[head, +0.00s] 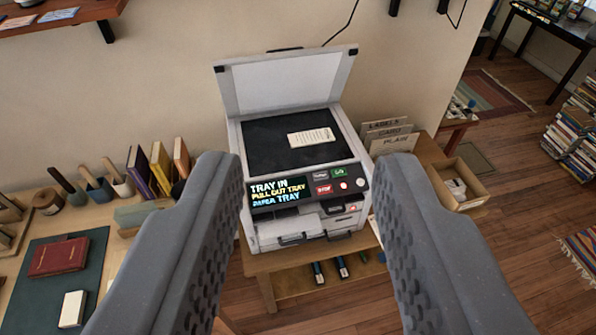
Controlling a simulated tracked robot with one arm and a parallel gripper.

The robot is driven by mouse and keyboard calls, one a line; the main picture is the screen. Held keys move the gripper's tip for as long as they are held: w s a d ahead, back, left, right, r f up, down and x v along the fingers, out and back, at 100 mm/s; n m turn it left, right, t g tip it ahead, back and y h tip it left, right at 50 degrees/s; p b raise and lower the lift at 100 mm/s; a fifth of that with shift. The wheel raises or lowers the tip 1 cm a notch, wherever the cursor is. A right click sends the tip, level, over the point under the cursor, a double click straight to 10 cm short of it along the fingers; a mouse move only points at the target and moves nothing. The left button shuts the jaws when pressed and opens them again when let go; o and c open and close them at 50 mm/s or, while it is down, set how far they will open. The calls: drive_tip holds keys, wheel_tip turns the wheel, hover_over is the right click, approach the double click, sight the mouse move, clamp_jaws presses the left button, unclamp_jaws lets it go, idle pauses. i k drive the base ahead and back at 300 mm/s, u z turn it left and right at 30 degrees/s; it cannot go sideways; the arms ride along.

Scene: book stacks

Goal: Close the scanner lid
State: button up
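The scanner (297,190) is a light grey machine on a small wooden table, ahead of my gripper. Its lid (286,80) stands raised at the back, hinged along the far edge, its pale inner side facing me. A white paper slip (311,137) lies on the dark scanning glass (268,150). The front panel (312,187) has a lit display reading "TRAY IN", "PULL OUT TRAY", "PAPER TRAY", and several buttons. My gripper (302,175) is open and empty, its two dark fingers spread in the foreground on either side of the scanner.
A desk at left holds a red book (58,257), a green mat (40,300), several upright books (163,168) and tools. Labelled dividers (390,136) and a cardboard box (458,185) are right of the scanner. A wall shelf (65,15) is upper left.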

sight(292, 77)
drive_tip(key=u, duration=0.1)
drive_tip(key=i, duration=1)
drive_tip(key=z, duration=0.1)
